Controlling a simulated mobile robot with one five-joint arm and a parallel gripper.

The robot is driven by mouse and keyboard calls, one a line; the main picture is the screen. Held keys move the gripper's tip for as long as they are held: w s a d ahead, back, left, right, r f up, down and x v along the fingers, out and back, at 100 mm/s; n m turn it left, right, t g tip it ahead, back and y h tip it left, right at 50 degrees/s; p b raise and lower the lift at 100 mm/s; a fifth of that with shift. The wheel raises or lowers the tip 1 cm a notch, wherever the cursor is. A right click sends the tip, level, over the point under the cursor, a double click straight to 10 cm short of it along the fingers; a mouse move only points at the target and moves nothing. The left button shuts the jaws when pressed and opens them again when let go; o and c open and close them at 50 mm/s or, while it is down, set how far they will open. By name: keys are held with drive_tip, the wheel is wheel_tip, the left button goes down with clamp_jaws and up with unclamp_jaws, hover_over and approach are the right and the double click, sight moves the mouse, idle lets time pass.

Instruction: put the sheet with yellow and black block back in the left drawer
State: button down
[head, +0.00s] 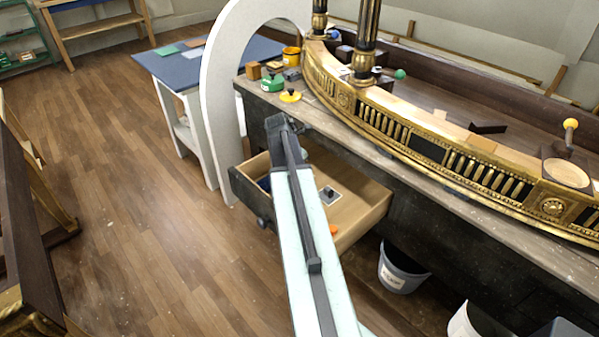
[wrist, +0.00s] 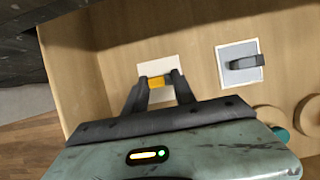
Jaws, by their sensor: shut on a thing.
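In the wrist view my gripper (wrist: 158,79) is shut on the yellow block (wrist: 157,83) of a small pale sheet (wrist: 157,67). The dark fingers hide part of the block, and I cannot make out its black part. The sheet is over the wooden floor of the open left drawer (wrist: 205,45); I cannot tell whether it touches that floor. In the head view the drawer (head: 364,213) is pulled out below the bench. My arm hides the gripper and the held sheet there.
A grey-white sheet with a dark block (wrist: 224,79) lies in the drawer, right of the held sheet. Round wooden discs (wrist: 268,115) are at the drawer's right in the wrist view. A bucket (head: 399,272) stands on the floor beside the drawer. A blue-topped table (head: 185,68) stands behind.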

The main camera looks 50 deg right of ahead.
drive_tip(key=shift+f, duration=0.15)
drive_tip(key=c, duration=1)
unclamp_jaws()
drive_tip(key=shift+c, duration=0.2)
drive_tip(key=shift+s, duration=0.1)
drive_tip(key=shift+r+p, duration=0.35)
drive_tip(key=shift+r, duration=0.15)
drive_tip(key=p+v, duration=1)
drive_tip(key=v, duration=0.1)
drive_tip(key=shift+a+r, duration=0.15)
drive_tip(key=shift+a, duration=0.05)
